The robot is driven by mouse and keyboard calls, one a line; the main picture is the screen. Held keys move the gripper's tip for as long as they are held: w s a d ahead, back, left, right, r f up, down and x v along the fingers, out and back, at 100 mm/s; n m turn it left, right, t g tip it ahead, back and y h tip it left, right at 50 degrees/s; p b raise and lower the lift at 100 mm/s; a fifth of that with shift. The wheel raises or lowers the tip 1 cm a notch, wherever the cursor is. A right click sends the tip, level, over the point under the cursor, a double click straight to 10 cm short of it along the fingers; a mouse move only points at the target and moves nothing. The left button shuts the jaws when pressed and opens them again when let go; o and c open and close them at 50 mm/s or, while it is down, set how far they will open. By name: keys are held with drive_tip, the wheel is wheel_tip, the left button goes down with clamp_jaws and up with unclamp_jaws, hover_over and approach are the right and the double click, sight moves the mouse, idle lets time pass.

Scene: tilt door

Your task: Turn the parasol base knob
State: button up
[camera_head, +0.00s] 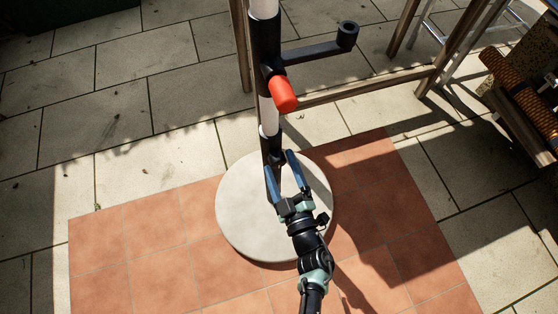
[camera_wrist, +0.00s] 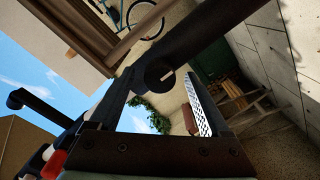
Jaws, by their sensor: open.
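The parasol base is a round pale disc (camera_head: 240,225) on the tiles. A black tube (camera_head: 270,142) rises from it and holds the white pole (camera_head: 268,115). The dark round base knob (camera_wrist: 160,74) with a pale bar on its face shows in the wrist view, on the dark tube (camera_wrist: 205,40). In the head view the knob is small and hard to make out by the fingertips. My gripper (camera_head: 279,168) is open over the disc, its blue fingers pointing at the tube. In the wrist view the knob appears between the fingertips; contact cannot be told.
Higher on the pole are a red handle (camera_head: 283,94) and a black crank arm (camera_head: 318,51). Wooden furniture legs (camera_head: 460,50) stand behind at the right, with a bench (camera_head: 525,95) at the right edge. The paving at left (camera_head: 130,110) is clear.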

drive_tip(key=p+v, duration=0.1)
drive_tip(key=v, duration=1)
drive_tip(key=shift+s+p, duration=0.3)
drive_tip(key=shift+d, duration=0.1)
